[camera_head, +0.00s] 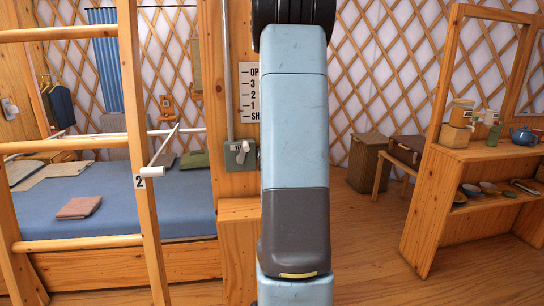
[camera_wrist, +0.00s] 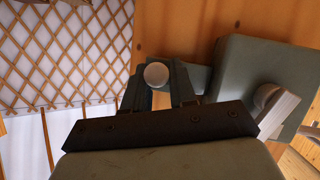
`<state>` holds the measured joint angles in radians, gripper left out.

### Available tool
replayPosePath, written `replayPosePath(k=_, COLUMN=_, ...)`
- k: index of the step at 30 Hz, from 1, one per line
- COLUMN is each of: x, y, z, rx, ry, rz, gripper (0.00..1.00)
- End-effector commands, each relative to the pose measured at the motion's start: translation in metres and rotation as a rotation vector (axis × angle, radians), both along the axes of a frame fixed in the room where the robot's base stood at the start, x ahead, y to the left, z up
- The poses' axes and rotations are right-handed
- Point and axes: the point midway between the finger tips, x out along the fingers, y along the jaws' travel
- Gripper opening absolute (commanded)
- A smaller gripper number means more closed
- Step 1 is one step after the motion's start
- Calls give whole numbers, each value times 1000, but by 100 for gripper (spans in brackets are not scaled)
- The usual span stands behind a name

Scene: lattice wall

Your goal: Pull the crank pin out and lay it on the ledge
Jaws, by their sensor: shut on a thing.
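In the wrist view my gripper (camera_wrist: 160,90) has its two dark fingers closed around a pale round knob, which looks like the head of the crank pin (camera_wrist: 157,74). The knob sits beside the grey-green crank box (camera_wrist: 240,70); how much of the pin is inside its hole is hidden. A pale handle (camera_wrist: 278,110) sticks out of the box. In the head view the box (camera_head: 240,154) is fixed to the wooden post, and a wooden ledge (camera_head: 239,206) juts out below it. My arm covers the gripper and the pin there.
A ladder-like wooden frame (camera_head: 145,120) with a "2" tag stands at left, before a blue bed (camera_head: 180,205). A shelf unit (camera_head: 440,190) with crockery stands at right. A scale plate (camera_head: 249,92) is on the post.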

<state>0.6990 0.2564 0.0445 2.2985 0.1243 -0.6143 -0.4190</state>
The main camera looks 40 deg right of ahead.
Motion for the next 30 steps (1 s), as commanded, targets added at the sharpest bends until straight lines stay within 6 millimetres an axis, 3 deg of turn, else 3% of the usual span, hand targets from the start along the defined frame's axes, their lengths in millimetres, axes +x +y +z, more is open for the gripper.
replayPosePath(k=30, x=-19, y=10, z=4, rx=-2, ry=-2, rz=0, gripper=0)
